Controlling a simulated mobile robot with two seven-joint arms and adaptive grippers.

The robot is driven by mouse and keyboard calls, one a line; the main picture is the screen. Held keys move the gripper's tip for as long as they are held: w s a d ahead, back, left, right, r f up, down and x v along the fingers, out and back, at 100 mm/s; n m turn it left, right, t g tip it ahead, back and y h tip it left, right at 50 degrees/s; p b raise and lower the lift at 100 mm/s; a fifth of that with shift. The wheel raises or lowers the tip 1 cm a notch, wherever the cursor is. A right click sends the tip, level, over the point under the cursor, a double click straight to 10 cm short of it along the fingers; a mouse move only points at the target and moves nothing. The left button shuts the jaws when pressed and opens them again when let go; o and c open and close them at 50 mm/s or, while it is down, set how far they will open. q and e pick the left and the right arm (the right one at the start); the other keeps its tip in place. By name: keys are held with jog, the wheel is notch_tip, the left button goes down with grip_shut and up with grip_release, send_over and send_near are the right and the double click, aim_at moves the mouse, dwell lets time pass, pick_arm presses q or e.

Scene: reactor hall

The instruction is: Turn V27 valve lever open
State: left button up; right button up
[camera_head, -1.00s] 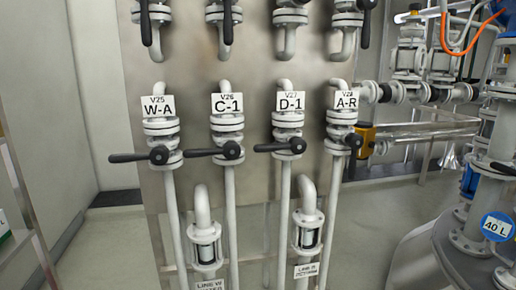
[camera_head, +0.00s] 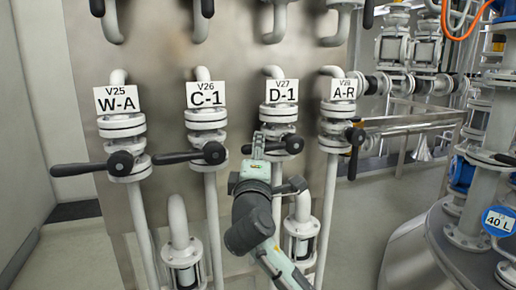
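The V27 valve, labelled D-1 (camera_head: 281,91), has a black lever (camera_head: 292,145) that points left and lies level from its round hub. My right gripper (camera_head: 258,146) comes up from below and overlaps the middle of this lever. Its wrist and arm cover the pipe below the valve. The fingertips are small and seen from behind, so I cannot tell whether they are closed on the lever or only in front of it. My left gripper is not in view.
Levers of V25 W-A (camera_head: 90,167) and V26 C-1 (camera_head: 190,156) also point left. The A-R valve lever (camera_head: 354,155) hangs down to the right. Sight glasses (camera_head: 183,270) stand below. A vessel with pipework (camera_head: 470,215) is at right.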

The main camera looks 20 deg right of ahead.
jog(key=shift+w+d+r, duration=0.1)
jog(key=shift+w+d, duration=0.15)
jog(key=shift+w, duration=0.4)
grip_shut()
